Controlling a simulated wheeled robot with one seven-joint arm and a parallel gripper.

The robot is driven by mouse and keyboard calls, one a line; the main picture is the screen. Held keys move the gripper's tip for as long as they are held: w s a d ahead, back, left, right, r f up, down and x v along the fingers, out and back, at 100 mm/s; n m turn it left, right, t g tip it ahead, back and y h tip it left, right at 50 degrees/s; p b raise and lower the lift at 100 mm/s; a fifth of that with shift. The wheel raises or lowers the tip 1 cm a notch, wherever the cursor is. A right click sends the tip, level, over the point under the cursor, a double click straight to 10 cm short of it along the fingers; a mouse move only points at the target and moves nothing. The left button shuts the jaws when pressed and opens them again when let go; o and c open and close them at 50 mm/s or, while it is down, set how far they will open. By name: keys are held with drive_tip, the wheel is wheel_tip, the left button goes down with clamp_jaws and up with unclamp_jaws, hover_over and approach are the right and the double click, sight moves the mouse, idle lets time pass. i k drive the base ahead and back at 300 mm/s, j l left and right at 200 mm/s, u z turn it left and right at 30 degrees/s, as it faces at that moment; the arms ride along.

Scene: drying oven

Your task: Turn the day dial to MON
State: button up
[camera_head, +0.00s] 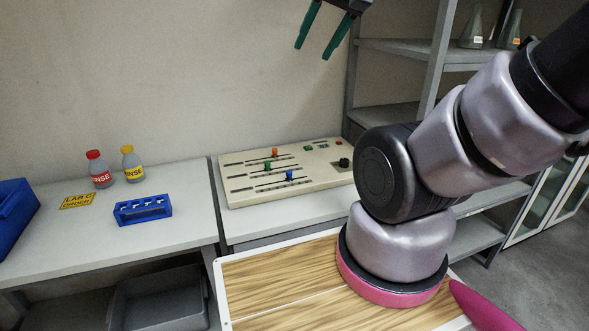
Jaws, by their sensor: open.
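A cream control panel (262,190) lies on the grey bench below the wall. A black round knob (344,162) sits near its right end and looks like the only dial on it. The lettering and the knob's pointer are too small to read, so I cannot tell which day it is set to. My gripper (312,52) hangs high at the top of the view, against the wall, well above the panel. Its two dark green fingers are apart with nothing between them.
The panel has sliders with orange, green and blue knobs (290,174), plus small red and green buttons (309,149). On the left bench are two rinse bottles (133,167), a blue rack (143,210) and a blue bin (14,216). Shelves (400,46) holding flasks stand right.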

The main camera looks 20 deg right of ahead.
sight(344, 163)
drive_tip(key=z, duration=0.75)
drive_tip(key=i+l+u, duration=0.15)
drive_tip(key=i+l, duration=0.1)
